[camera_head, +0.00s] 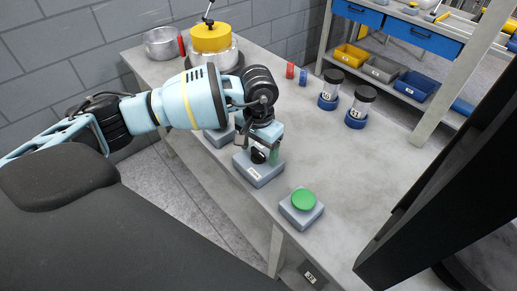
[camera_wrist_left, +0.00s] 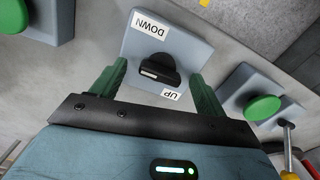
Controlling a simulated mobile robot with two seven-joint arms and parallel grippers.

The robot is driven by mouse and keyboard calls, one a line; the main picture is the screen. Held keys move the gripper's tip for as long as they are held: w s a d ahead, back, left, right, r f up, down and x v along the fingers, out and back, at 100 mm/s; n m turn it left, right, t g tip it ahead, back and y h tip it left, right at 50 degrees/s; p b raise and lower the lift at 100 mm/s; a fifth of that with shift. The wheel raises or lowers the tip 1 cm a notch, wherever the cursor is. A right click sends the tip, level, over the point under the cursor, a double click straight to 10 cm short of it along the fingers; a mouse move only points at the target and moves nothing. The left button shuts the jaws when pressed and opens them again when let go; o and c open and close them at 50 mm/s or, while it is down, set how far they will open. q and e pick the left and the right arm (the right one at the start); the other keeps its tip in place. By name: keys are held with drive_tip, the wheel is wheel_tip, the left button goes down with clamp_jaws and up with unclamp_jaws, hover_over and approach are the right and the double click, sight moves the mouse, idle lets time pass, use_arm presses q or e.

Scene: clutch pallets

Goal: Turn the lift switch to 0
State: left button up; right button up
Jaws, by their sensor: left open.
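The lift switch is a grey box (camera_head: 258,175) with a black knob (camera_head: 259,155), near the front edge of the table. In the left wrist view the box (camera_wrist_left: 185,45) carries DOWN and UP labels, and its knob (camera_wrist_left: 155,68) lies roughly crosswise with a white mark at one end. No 0 label is readable. My left gripper (camera_head: 267,150) is over the switch, pointing down. In the wrist view its green fingers (camera_wrist_left: 158,72) are open, one on each side of the knob, with visible gaps to it. My right gripper is not in view.
A green button on a grey box (camera_head: 302,212) stands right of the switch. Another grey box (camera_head: 216,138) is partly hidden behind my left gripper. Two dark-lidded jars (camera_head: 358,105), red and blue small cylinders (camera_head: 290,70) and a yellow-topped pot (camera_head: 211,38) stand farther back. The table's middle right is clear.

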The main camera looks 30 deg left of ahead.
sight(258, 151)
use_arm(q)
wheel_tip(258, 151, up, 6)
drive_tip(key=shift+r, duration=0.7)
